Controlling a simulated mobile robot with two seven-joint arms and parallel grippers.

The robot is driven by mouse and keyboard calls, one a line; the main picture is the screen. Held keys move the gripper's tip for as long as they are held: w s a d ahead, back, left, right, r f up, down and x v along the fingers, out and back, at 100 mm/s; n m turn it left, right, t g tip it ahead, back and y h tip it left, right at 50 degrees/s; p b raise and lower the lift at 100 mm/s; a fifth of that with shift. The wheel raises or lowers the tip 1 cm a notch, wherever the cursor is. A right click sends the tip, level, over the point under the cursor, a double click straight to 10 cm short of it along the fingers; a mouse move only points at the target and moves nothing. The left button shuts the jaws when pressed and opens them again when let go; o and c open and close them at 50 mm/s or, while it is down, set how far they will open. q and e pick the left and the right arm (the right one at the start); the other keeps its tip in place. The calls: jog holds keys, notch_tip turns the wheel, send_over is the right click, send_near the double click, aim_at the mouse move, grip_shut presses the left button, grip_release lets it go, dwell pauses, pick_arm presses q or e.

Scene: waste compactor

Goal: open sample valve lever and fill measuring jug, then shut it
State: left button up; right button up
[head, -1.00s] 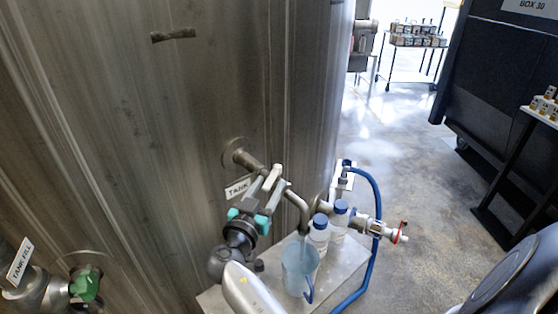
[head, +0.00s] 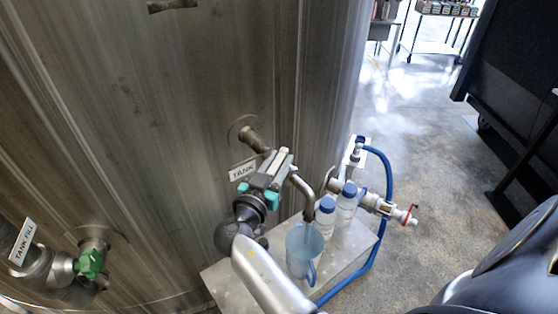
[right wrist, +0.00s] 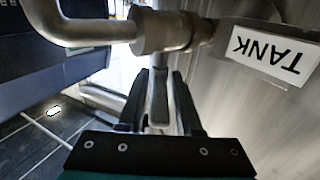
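The sample valve comes out of the steel tank beside the TANK label (head: 243,170). Its bent spout (head: 304,190) points down over the blue measuring jug (head: 303,262). The jug stands upright on a metal stand; a faint stream seems to run into it, but its level is unclear. My right gripper (head: 277,160) is at the valve. In the right wrist view, the lever (right wrist: 160,95) lies between its dark fingers (right wrist: 161,85), with almost no gap, so they look closed on it. My left gripper is not in view.
Two clear bottles with blue caps (head: 326,204) (head: 349,188) stand close behind the jug on the metal stand (head: 352,247). A blue hose (head: 388,190) loops along the right of the stand. A green-handled TANK FILL valve (head: 90,263) sticks out at left.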

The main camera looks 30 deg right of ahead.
grip_shut()
jog(key=shift+r, duration=0.1)
dwell(0.9)
